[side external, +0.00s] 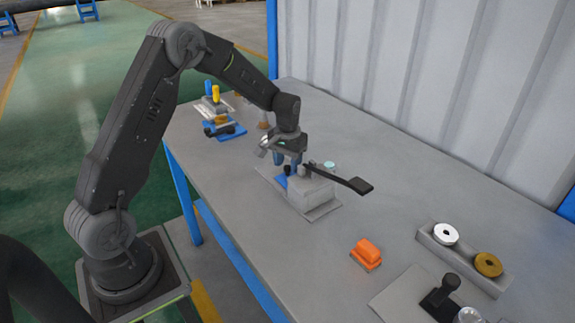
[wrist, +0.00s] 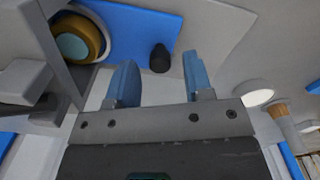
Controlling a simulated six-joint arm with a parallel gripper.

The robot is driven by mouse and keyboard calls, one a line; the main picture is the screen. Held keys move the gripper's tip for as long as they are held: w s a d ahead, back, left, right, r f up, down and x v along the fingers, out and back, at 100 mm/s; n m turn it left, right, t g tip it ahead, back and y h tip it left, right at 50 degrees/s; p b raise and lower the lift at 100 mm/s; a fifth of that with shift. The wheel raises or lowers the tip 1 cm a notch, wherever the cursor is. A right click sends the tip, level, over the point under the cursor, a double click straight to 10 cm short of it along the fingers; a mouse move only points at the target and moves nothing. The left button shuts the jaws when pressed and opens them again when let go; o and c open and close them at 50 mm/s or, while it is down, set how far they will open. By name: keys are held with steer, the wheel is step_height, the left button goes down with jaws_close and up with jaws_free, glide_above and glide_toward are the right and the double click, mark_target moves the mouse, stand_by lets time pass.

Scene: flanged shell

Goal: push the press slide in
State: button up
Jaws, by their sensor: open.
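The press (side external: 312,190) is a grey block on a flat plate, with a long black lever (side external: 345,180) reaching right. Its blue slide (side external: 281,181) sticks out at the left side, with a small black knob on it. In the wrist view the blue slide (wrist: 130,20) carries the upright black knob (wrist: 160,58) and a brass ring with a teal centre (wrist: 78,42) close to the press body. My gripper (side external: 285,160) is above the slide's outer end. Its blue fingers are open and apart (wrist: 161,82), with the knob appearing beyond the gap. I cannot tell whether they touch it.
An orange block (side external: 367,252) and a grey tray with white and brass rings (side external: 462,258) lie to the right. A black-handled fixture (side external: 440,295) is at the front right. Other blue-based tools (side external: 225,130) stand at the far left. The table between is clear.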

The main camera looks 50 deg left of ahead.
steer(key=shift+f, duration=0.6)
